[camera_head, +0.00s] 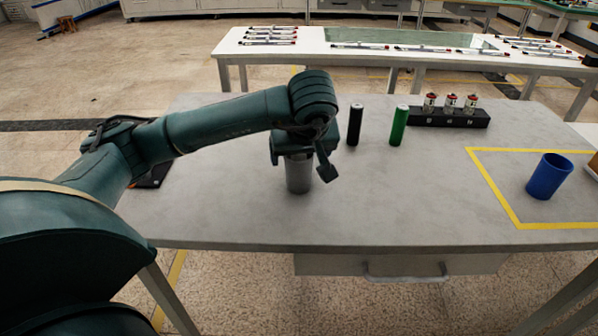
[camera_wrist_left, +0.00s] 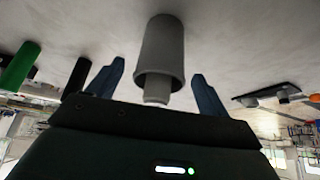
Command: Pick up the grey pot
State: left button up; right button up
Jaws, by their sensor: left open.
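The grey pot (camera_head: 298,176) stands on the grey table under my left gripper (camera_head: 305,160), which partly hides its top. In the left wrist view the grey pot (camera_wrist_left: 162,52) lies between the two spread fingers of my left gripper (camera_wrist_left: 153,88), with a gap on either side. The left gripper is open and holds nothing. In the head view one finger hangs just right of the pot. My right gripper is not in view.
A black cylinder (camera_head: 355,124) and a green cylinder (camera_head: 399,125) stand right of the pot. A black rack (camera_head: 448,118) holds three small red-and-silver items behind them. A blue cup (camera_head: 548,176) stands inside yellow tape (camera_head: 487,179). The table's front middle is clear.

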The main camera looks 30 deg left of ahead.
pick_arm(q)
jog(key=shift+x, duration=1.6)
jog(key=shift+c, duration=0.2)
jog(key=c, duration=1)
